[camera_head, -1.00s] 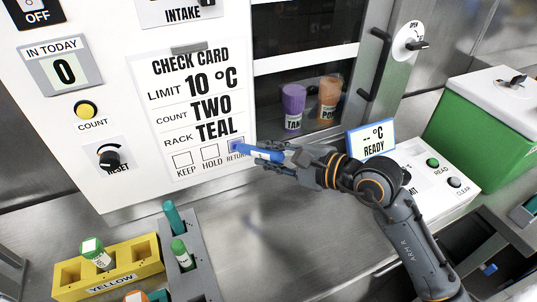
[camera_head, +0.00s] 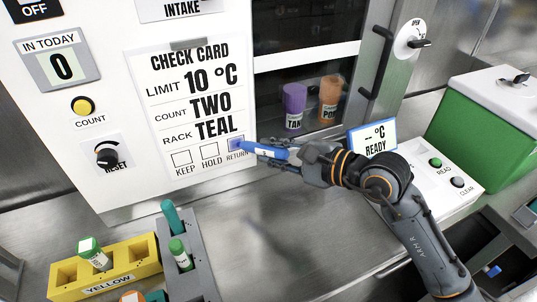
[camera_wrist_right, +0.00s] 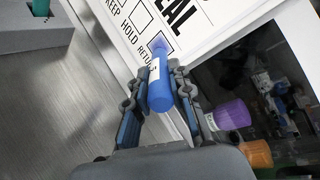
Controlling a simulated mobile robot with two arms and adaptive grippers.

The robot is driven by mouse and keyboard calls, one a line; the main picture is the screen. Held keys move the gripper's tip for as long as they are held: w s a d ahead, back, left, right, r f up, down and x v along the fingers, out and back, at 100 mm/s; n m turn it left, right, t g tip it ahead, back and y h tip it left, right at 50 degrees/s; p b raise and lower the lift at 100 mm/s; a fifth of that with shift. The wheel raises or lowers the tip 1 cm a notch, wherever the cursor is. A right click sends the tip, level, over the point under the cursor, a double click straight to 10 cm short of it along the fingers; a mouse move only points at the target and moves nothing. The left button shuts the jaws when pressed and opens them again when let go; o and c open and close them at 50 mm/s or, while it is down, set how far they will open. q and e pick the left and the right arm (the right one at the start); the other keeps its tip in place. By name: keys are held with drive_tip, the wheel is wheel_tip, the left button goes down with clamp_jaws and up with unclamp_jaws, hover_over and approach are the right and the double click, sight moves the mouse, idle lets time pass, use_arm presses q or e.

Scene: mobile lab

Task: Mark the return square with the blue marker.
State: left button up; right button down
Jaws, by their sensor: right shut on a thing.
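The check card (camera_head: 190,110) is on the white panel, with KEEP, HOLD and RETURN squares along its bottom. The return square (camera_head: 236,143) has a blue-violet tint inside; it also shows in the right wrist view (camera_wrist_right: 158,43). My right gripper (camera_head: 283,153) is shut on the blue marker (camera_head: 264,151), which points left at the return square. In the right wrist view the marker (camera_wrist_right: 160,88) lies between the fingers (camera_wrist_right: 160,76), its tip at the square. I cannot tell whether the tip touches the card. The keep square (camera_head: 182,158) and hold square (camera_head: 209,151) look empty. My left gripper is out of view.
A yellow rack (camera_head: 68,289) and a grey rack (camera_head: 199,262) with capped tubes stand at lower left. Purple (camera_head: 293,104) and orange (camera_head: 330,97) containers are behind the glass. A READY display (camera_head: 372,138) and green box (camera_head: 470,130) are at right. The middle counter is clear.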

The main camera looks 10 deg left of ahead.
drive_tip(key=shift+w+d, duration=0.25)
drive_tip(key=shift+d, duration=0.1)
drive_tip(key=shift+s, duration=0.15)
drive_tip(key=shift+s+d+b, duration=0.1)
drive_tip(key=shift+s+d, duration=0.45)
drive_tip(key=shift+s, duration=0.25)
drive_tip(key=shift+s+d+b, duration=0.1)
drive_tip(key=shift+s+d, duration=0.45)
drive_tip(key=shift+s, duration=0.25)
drive_tip(key=shift+s+d+b, duration=0.1)
drive_tip(key=shift+s+d, duration=0.45)
drive_tip(key=shift+s, duration=0.25)
drive_tip(key=shift+s+d+b, duration=0.2)
drive_tip(key=shift+s+d, duration=0.25)
drive_tip(key=shift+s, duration=0.2)
drive_tip(key=shift+s+d+b, duration=0.15)
drive_tip(key=shift+s+d, duration=0.25)
drive_tip(key=shift+s, duration=0.25)
